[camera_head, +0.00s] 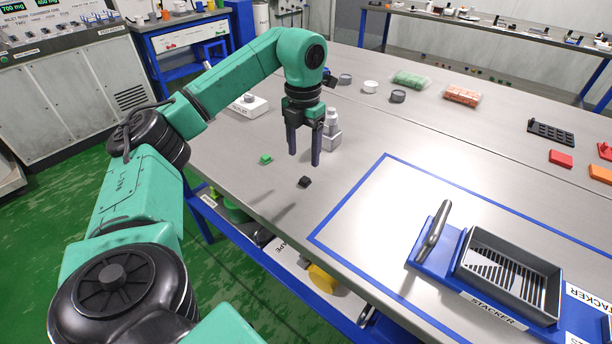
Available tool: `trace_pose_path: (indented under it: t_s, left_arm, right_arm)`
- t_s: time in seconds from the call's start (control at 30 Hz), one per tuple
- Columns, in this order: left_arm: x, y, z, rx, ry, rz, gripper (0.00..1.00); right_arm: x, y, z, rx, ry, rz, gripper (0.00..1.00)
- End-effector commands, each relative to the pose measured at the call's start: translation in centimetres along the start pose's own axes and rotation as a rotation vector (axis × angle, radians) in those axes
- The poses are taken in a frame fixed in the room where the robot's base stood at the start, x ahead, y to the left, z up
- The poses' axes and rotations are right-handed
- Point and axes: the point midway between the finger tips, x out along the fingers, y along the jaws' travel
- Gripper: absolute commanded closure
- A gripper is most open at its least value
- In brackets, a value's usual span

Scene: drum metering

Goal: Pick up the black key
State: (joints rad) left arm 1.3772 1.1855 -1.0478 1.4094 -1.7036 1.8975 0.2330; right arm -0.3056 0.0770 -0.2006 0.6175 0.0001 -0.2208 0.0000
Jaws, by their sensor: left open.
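The black key (305,181) is a small dark block lying on the grey metal table (235,165), close to its front edge. My left gripper (303,159) points down above the table with its two dark fingers apart. It is empty, and its fingertips appear above and slightly behind the key. The height of the fingertips over the table is hard to judge. My right gripper is not in this view.
A small green block (266,159) lies left of the key. A grey and white item (331,130) stands behind the gripper. A blue stacker fixture (437,247) with a dark grated tray (510,275) sits at the right front.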

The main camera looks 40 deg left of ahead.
Motion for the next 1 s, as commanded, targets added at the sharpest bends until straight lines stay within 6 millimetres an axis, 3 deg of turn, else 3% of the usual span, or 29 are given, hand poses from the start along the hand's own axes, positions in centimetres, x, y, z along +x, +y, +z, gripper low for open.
trace_pose_path:
  t_s: [0.4, 0.63, 0.67, 0.83, 1.0]
  left_arm:
    - [6.7, -0.3, 0.0, 0.0, 0.002, 0.0, 0.32]
    - [7.3, -0.3, 0.0, 0.0, -0.002, -0.001, 0.32]
    - [7.3, -0.3, 0.0, 0.0, -0.002, -0.001, 0.36]
    - [7.3, -0.3, 0.0, 0.001, -0.001, -0.001, 1.0]
    - [7.3, -0.3, 0.0, 0.001, -0.001, -0.001, 1.0]
  right_arm:
    - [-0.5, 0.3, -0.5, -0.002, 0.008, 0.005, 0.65]
    - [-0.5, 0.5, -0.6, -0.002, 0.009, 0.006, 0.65]
    - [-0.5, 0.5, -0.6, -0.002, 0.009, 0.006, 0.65]
    - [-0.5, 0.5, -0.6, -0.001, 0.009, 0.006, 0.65]
    - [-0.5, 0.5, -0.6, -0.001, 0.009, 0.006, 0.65]
